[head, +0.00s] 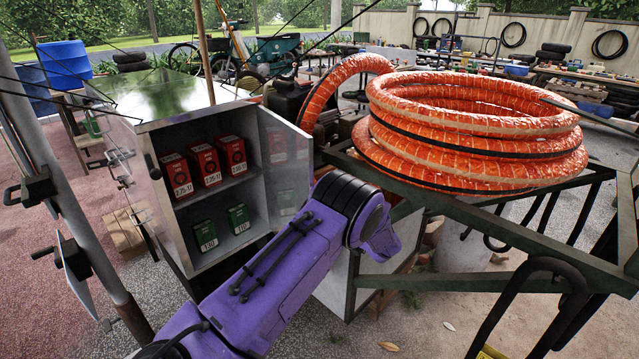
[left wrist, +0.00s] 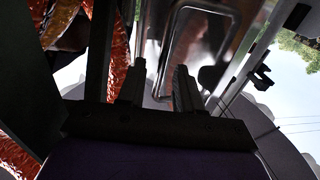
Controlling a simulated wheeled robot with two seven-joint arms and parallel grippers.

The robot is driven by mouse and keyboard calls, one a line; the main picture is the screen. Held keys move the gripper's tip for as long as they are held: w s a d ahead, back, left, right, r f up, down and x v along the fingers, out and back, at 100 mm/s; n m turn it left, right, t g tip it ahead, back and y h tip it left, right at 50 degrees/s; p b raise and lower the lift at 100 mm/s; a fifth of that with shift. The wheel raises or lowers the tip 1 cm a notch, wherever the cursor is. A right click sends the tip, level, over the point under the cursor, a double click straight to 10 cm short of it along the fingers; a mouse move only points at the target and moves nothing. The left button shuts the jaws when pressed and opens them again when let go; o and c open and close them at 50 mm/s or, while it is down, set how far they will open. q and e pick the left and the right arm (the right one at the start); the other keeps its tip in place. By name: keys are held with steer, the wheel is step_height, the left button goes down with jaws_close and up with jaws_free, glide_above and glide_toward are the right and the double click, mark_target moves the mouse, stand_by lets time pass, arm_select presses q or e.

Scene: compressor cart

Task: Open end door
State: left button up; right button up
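In the head view a metal cabinet (head: 165,205) stands open at the left. Its door (head: 283,160) is swung out at the right side of the opening. My purple left arm crosses in front from the lower left; its gripper is hidden there. In the left wrist view my left gripper (left wrist: 159,88) shows two dark fingers spread apart, with nothing held. A bent metal handle (left wrist: 168,58) on a shiny panel (left wrist: 205,45) lies just beyond the fingertips, one leg appearing between them. I cannot tell whether they touch. My right gripper is in neither view.
Several red boxes (head: 205,163) and green boxes (head: 206,232) stand on the cabinet shelves. A coiled orange hose (head: 470,130) lies on a dark metal frame (head: 470,213) at the right. A grey pole (head: 60,190) stands at the left.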

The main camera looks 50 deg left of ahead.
arm_select(q)
steer(key=w+d+b, duration=0.1)
steer(key=d, duration=0.7)
steer(key=shift+d+b, duration=0.3)
steer(key=shift+d, duration=0.05)
steer(key=shift+w, duration=0.1)
steer(key=s+d+f+m+t+h, duration=0.35)
steer(key=s+f+m+t, duration=0.2)
steer(key=f, duration=0.55)
steer(key=s+d+f+m+t+h, duration=0.4)
steer(key=s+f+m, duration=0.3)
steer(key=f, duration=0.4)
steer(key=s+d+f+g+h, duration=0.1)
steer(key=s+d+f+h, duration=0.1)
steer(key=s, duration=0.4)
steer(key=s+d+f+g+h, duration=0.1)
steer(key=s+d+f+h, duration=0.1)
steer(key=s, duration=0.5)
steer(key=s+d+f+g+h, duration=0.1)
steer(key=s+d+f+h, duration=0.1)
steer(key=s, duration=0.5)
steer(key=d+h, duration=0.1)
steer(key=d, duration=0.1)
steer(key=shift+d, duration=0.35)
steer(key=shift+w+m+g, duration=0.15)
steer(key=shift+m+g, duration=0.1)
steer(key=shift+m, duration=0.1)
